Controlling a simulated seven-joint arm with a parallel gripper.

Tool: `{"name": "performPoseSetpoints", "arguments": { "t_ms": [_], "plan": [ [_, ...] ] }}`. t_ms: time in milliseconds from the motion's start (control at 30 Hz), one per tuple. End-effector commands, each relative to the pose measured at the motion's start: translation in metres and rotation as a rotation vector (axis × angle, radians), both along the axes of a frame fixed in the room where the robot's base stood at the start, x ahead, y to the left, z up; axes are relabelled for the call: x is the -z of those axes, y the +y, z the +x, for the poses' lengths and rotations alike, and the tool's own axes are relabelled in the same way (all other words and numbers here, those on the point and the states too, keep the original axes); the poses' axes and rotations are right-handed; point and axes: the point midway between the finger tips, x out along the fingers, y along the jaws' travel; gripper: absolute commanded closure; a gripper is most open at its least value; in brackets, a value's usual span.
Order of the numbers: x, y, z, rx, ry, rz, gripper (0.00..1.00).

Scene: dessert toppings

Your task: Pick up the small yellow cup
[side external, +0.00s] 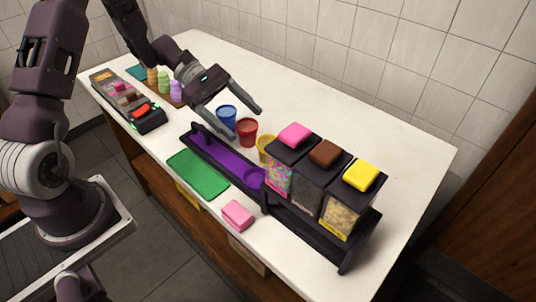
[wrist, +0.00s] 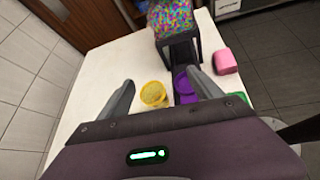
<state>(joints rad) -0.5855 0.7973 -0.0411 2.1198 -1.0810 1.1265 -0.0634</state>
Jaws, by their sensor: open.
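The small yellow cup (side external: 264,148) stands on the white table, close to the left end of the row of topping dispensers and partly hidden by them. A red cup (side external: 247,131) and a blue cup (side external: 226,117) stand in line beside it. My gripper (side external: 246,121) is open, above the table near the blue and red cups. In the wrist view the yellow cup (wrist: 154,94) lies ahead between my open fingers (wrist: 160,84), nearer the left one. Its inside looks yellowish. Nothing is held.
Dispensers with pink (side external: 295,134), brown (side external: 325,153) and yellow (side external: 361,175) lids stand on a black rack. A purple tray (side external: 222,158), a green mat (side external: 198,173) and a pink block (side external: 238,215) are in front. The table behind the cups is clear.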

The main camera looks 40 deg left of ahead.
Motion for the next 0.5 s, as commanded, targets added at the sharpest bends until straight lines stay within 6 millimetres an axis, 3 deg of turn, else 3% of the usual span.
{"name": "performPoseSetpoints", "arguments": {
  "t_ms": [33,100,200,367,500],
  "plan": [
    [0.022,0.011,0.007,-0.086,0.054,-0.065,0.25],
    [0.04,0.022,0.015,-0.17,0.098,-0.121,0.25],
    [0.052,0.028,0.02,-0.224,0.124,-0.154,0.25],
    [0.061,0.013,0.026,-0.231,0.129,-0.161,0.25],
    [0.07,-0.01,0.036,-0.227,0.129,-0.16,0.25]
  ]
}}
